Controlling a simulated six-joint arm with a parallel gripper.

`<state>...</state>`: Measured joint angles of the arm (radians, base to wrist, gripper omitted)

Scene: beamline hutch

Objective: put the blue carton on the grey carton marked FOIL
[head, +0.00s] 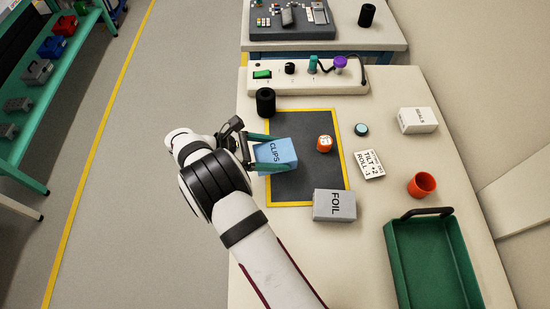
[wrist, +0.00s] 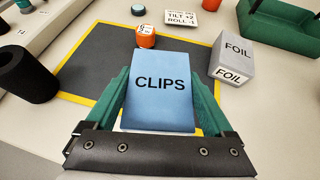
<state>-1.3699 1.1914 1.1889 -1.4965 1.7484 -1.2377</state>
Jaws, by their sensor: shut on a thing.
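The blue carton (head: 276,155) is marked CLIPS. My gripper (head: 272,153) is shut on it, with a green finger on either side. In the wrist view the blue carton (wrist: 160,88) fills the middle between the fingers; whether it touches the mat cannot be told. The grey carton (head: 334,206) marked FOIL stands at the mat's lower right corner, to the right of and nearer than the blue carton. In the wrist view the grey carton (wrist: 233,58) is at the upper right, apart from my gripper. Its top looks bare.
The dark mat (head: 290,190) has a yellow border. A sign card (head: 369,164), white carton (head: 417,120), orange cup (head: 421,185) and green tray (head: 397,262) lie to the right.

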